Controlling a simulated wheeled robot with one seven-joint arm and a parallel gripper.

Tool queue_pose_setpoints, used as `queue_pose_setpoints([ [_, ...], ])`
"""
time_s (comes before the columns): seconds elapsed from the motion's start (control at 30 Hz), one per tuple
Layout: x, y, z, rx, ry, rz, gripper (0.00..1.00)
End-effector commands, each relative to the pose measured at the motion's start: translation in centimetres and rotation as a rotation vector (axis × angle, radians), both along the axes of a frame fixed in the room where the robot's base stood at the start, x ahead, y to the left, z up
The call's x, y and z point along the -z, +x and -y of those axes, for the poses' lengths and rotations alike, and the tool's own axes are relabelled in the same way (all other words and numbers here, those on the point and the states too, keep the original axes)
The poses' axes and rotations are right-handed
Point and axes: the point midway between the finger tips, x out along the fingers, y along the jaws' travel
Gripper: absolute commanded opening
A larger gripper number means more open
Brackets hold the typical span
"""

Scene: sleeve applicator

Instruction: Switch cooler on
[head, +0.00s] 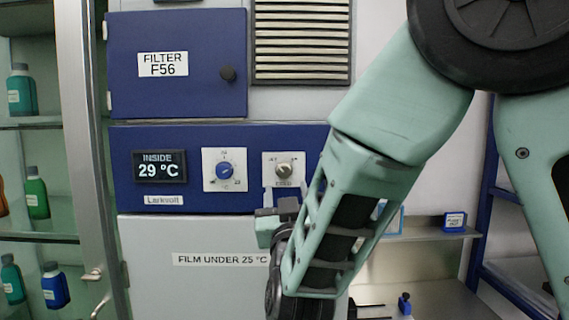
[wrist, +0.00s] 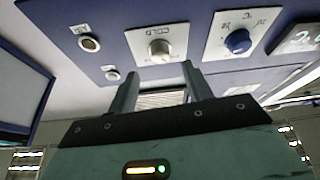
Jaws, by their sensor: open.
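The cooler's blue control panel (head: 128,185) carries a display (head: 160,167) reading "INSIDE 29 °C". A blue knob (head: 224,170) on a white plate sits right of the display. A pale grey knob (head: 284,170) on another white plate sits further right. In the wrist view the pale knob (wrist: 160,50) is just beyond and between the fingertips, with the blue knob (wrist: 238,42) to its right. My gripper (head: 285,194) is open and empty, just below the pale knob; its two fingers (wrist: 160,72) also show in the wrist view.
A round button (wrist: 90,43) and a smaller round fitting (wrist: 112,75) are on the same panel in the wrist view. A blue filter door (head: 190,95) is above the panel. A glass cabinet with bottles (head: 37,198) stands left. My arm hides the panel's right part.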

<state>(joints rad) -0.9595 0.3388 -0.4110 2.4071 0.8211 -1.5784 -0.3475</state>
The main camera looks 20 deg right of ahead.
Motion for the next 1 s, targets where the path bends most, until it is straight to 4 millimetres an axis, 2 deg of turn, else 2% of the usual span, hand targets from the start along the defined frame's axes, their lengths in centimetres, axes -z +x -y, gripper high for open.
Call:
queue_pose_setpoints([
  [0.03,-0.9,1.0,0.2,0.002,-0.002,0.001,0.5],
  [0.3,-2.1,4.3,1.2,0.0,-0.001,0.0,0.5],
  [0.7,-2.1,5.0,1.3,-0.001,0.001,-0.001,0.5],
  [0.73,-2.1,5.0,1.3,-0.001,0.001,-0.001,0.47],
  [0.8,-2.1,5.0,1.3,-0.001,0.001,-0.001,0.28],
  [0.9,-2.1,5.0,1.3,-0.001,0.001,-0.001,0.05],
  [1.0,-2.1,5.0,1.3,-0.001,0.001,-0.001,0.05],
])
